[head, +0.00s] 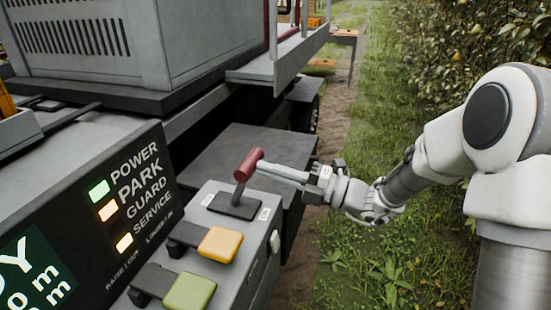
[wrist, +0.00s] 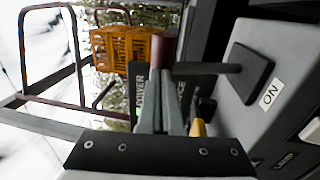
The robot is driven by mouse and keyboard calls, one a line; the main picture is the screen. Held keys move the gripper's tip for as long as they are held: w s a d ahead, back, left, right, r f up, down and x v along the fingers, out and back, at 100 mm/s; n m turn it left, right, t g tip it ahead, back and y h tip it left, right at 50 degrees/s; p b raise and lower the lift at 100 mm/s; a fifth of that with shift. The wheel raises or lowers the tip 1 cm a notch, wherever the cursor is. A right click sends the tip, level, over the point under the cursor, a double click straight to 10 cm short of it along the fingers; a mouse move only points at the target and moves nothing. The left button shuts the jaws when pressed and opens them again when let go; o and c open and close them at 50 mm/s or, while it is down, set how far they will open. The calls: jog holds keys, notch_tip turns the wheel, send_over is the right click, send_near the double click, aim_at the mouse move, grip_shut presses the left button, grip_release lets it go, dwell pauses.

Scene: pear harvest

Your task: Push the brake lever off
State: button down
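The brake lever (head: 239,190) has a red cylindrical grip and a dark stem rising from a black base plate (head: 235,206) on the grey control box. In the wrist view the red grip (wrist: 164,48) is just beyond my fingertips and its stem runs right to the black plate (wrist: 250,73). My gripper (head: 263,167) reaches in from the right at grip height, its tips at or against the grip's right side. In the wrist view its fingers (wrist: 160,78) look closed together, with nothing seen between them. I cannot tell whether they touch the grip.
An ON label (wrist: 271,92) sits beside the plate. A yellow switch (head: 220,244) and a green switch (head: 190,291) are nearer on the box (head: 258,252). A panel (head: 110,220) with lit lamps stands left. An orange crate (wrist: 124,45) shows beyond. Grass lies open to the right.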

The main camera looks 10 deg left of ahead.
jog(key=a+r+h+p, duration=0.1)
jog(key=p, duration=0.3)
jog(key=a+r+h+p, duration=0.1)
jog(key=a+p, duration=0.1)
jog(key=p, duration=0.2)
jog(key=a+r+h+p, duration=0.1)
jog(key=a+h+p, duration=0.1)
jog(key=p, duration=0.1)
jog(key=shift+w+a+r+g+p, duration=0.15)
jog(key=shift+r+g+p, duration=0.05)
jog(key=shift+g+p, duration=0.2)
jog(key=shift+a+p, duration=0.7)
jog(key=shift+p, duration=0.1)
jog(key=shift+r+p+x, duration=0.15)
jog(key=shift+p+x, duration=0.4)
jog(key=shift+x, duration=0.9)
jog(key=shift+r+p+x, duration=0.2)
jog(key=shift+p+x, duration=0.35)
jog(key=shift+x, duration=0.9)
jog(key=shift+a+f, duration=0.1)
jog(key=shift+a, duration=0.1)
notch_tip(320, 180, up, 9)
jog(key=p, duration=0.3)
send_over(246, 159)
jog(key=f+v, duration=0.1)
jog(key=v, duration=0.2)
jog(key=shift+w+d+r, duration=0.1)
jog(key=shift+d+r, duration=0.15)
jog(key=shift+d, duration=0.05)
